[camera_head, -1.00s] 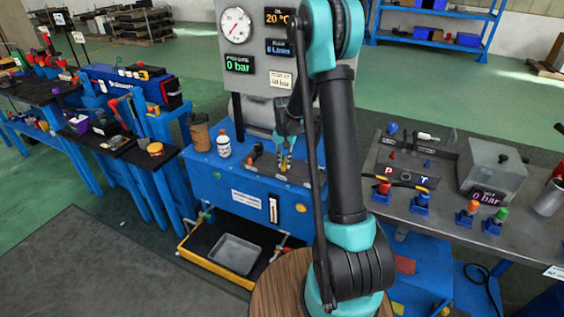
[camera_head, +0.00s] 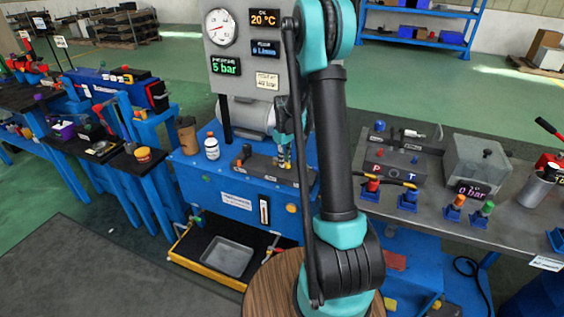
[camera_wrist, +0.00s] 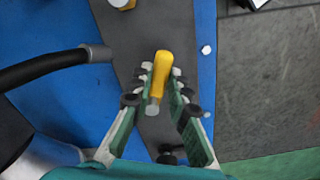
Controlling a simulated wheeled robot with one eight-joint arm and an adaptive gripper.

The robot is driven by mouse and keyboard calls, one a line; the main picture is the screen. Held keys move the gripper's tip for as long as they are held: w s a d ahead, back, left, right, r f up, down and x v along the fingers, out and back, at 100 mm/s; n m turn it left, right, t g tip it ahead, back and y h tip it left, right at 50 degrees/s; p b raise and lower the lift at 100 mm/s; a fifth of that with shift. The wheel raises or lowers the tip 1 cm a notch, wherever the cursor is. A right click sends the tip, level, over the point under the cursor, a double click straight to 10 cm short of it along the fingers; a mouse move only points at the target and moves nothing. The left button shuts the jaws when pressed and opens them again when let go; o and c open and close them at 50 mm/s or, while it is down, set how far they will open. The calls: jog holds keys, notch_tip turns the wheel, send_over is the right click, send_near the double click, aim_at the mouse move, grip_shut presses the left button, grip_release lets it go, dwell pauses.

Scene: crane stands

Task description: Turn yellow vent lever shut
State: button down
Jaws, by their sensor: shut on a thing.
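The yellow vent lever (camera_wrist: 161,72) shows in the wrist view as a short bar pointing up the picture, on a dark grey plate (camera_wrist: 134,42) on the blue bench. My gripper (camera_wrist: 160,80) has its green fingers on both sides of the lever and is shut on it. In the head view my gripper (camera_head: 285,161) is low over the dark block on the blue bench (camera_head: 215,185), partly behind my arm. The lever is too small there to make out clearly.
A grey panel (camera_head: 243,85) behind the bench has a round gauge (camera_head: 221,28) and a display reading 5 bar (camera_head: 226,66). A white bottle (camera_head: 211,146) stands left of my gripper. A black hose (camera_wrist: 45,68) runs in from the left in the wrist view.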

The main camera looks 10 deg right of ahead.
jog(key=shift+w+d+n, duration=0.3)
jog(key=shift+d+n, duration=0.05)
jog(key=shift+n, duration=0.45)
jog(key=c, duration=1.4)
grip_release()
jog(key=shift+c, duration=0.2)
jog(key=shift+r, duration=3.75)
